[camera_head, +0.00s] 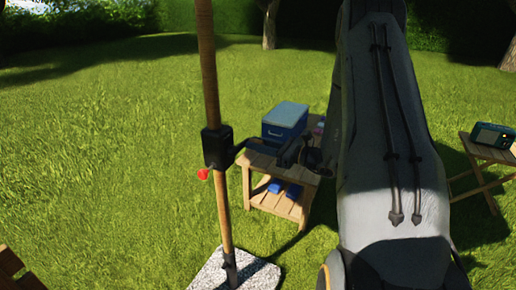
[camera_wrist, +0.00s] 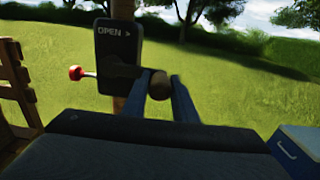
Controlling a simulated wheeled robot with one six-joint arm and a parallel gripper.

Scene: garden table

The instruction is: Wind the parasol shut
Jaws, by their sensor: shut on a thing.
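The parasol's wooden pole (camera_head: 209,75) rises out of the top of the head view; no canopy shows. A black crank housing (camera_head: 217,147) is fixed on the pole. In the wrist view the housing (camera_wrist: 118,45) is marked "OPEN >". A red knob (camera_head: 203,174) sticks out at its left, also in the wrist view (camera_wrist: 75,72). My gripper (camera_wrist: 160,88) is shut on the round brown crank handle (camera_wrist: 160,85), in front of the housing. In the head view my gripper (camera_head: 243,149) reaches the housing from the right; the handle is hard to make out there.
The pole stands in a speckled stone base (camera_head: 258,274). Behind my gripper is a wooden side table (camera_head: 252,187) with a blue cooler (camera_head: 285,121) and blue items on its shelf. A table (camera_head: 480,148) with a radio (camera_head: 492,136) stands at right. Open lawn lies left.

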